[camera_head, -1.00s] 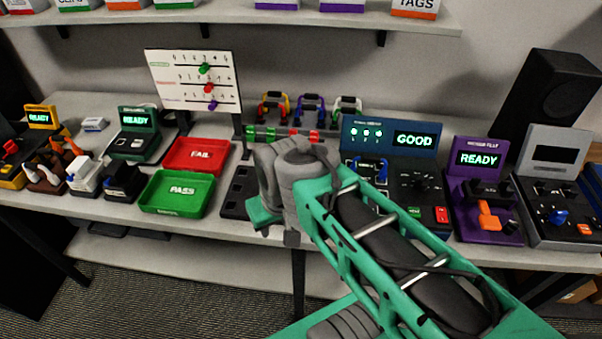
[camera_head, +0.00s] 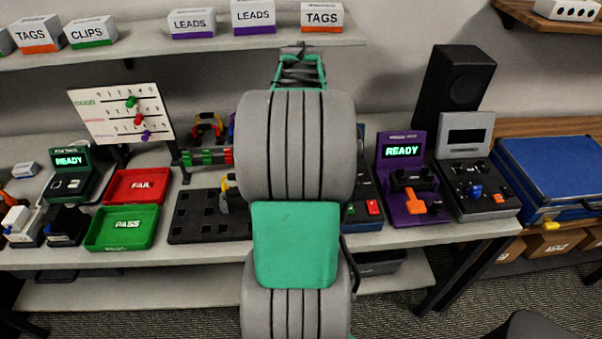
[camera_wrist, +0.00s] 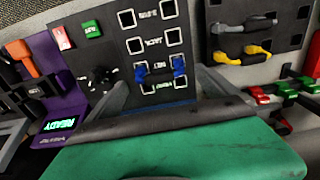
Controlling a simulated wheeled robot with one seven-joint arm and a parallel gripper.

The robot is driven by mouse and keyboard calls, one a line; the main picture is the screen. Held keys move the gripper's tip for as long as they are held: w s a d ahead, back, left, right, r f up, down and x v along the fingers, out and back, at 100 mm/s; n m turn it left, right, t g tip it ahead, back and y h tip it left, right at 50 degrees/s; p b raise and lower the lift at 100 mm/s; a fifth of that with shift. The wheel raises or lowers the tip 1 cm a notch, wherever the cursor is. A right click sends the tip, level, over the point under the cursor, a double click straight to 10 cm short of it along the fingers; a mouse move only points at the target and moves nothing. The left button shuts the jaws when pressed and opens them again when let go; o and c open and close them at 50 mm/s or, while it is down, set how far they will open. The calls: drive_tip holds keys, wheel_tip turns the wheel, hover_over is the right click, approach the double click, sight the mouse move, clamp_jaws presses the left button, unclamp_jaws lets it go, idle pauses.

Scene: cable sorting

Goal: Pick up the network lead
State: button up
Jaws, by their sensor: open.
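A short lead with blue plugs (camera_wrist: 160,72), which I take to be the network lead, lies across a row of sockets on the dark tester panel (camera_wrist: 120,55). The row's label seems to read NET. My gripper (camera_wrist: 163,88) is open, its grey fingers on either side of the blue lead in the wrist view. I cannot tell if they touch it. In the head view my arm hides the gripper, the lead and most of the tester (camera_head: 368,190).
A dark holder (camera_wrist: 285,28) beside the tester carries a grey lead (camera_wrist: 243,25) and a yellow lead (camera_wrist: 240,51). A purple station reading READY (camera_head: 404,195) stands right of the tester. Green PASS (camera_head: 123,246) and red FAIL (camera_head: 137,201) trays sit at left.

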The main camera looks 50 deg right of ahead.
wheel_tip(320, 180, down, 8)
drive_tip(key=shift+d+r+p, duration=0.1)
drive_tip(key=shift+d+p, duration=0.05)
drive_tip(key=shift+p, duration=0.65)
drive_tip(key=c, duration=1.3)
drive_tip(key=shift+o, duration=0.2)
drive_tip(key=shift+r, duration=0.1)
drive_tip(key=shift+r, duration=0.25)
wheel_tip(320, 180, up, 2)
drive_tip(key=shift+d+r+b, duration=0.1)
drive_tip(key=shift+r+b, duration=0.1)
drive_tip(key=shift+b, duration=0.5)
drive_tip(key=w+a+r, duration=0.1)
drive_tip(key=a+r, duration=1.2)
drive_tip(key=a, duration=0.1)
drive_tip(key=shift+w, duration=0.15)
